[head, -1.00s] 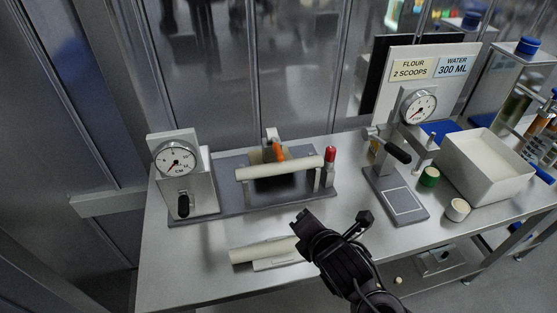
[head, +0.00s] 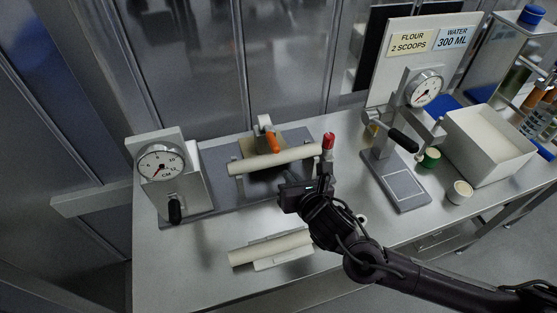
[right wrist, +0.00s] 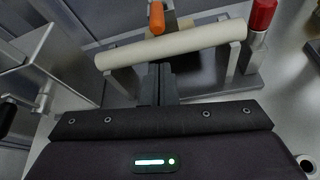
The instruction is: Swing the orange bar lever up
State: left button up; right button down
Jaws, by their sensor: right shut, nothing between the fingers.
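The orange bar lever (head: 271,142) sits on a light bracket at the back of the grey-based device, behind a cream roller (head: 275,160). It also shows at the top of the right wrist view (right wrist: 157,18), just beyond the roller (right wrist: 175,45). My right gripper (head: 291,186) is in front of the roller, below and nearer than the lever. In the right wrist view its closed fingers (right wrist: 158,80) point at the roller and hold nothing. I cannot tell whether the fingertips touch the roller. My left gripper is not in view.
A red-topped post (head: 328,142) stands at the roller's right end. A dial gauge (head: 161,165) stands at the left. Another cream roller (head: 270,247) lies at the table front. A gauge press (head: 400,185), white bin (head: 483,150) and small jars are at right.

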aim_at(274, 156)
jog(key=p+x, duration=0.2)
jog(key=x, duration=0.5)
jog(key=shift+w+a, duration=0.15)
jog(key=shift+w, duration=0.2)
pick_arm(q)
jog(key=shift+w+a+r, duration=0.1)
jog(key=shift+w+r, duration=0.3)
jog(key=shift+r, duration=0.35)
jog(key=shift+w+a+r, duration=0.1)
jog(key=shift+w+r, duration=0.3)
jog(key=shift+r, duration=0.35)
pick_arm(e)
jog(key=shift+w+a+f, duration=0.15)
jog(key=shift+w+f, duration=0.1)
jog(key=shift+w, duration=0.15)
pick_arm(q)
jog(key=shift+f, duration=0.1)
pick_arm(e)
jog(key=shift+w, duration=0.15)
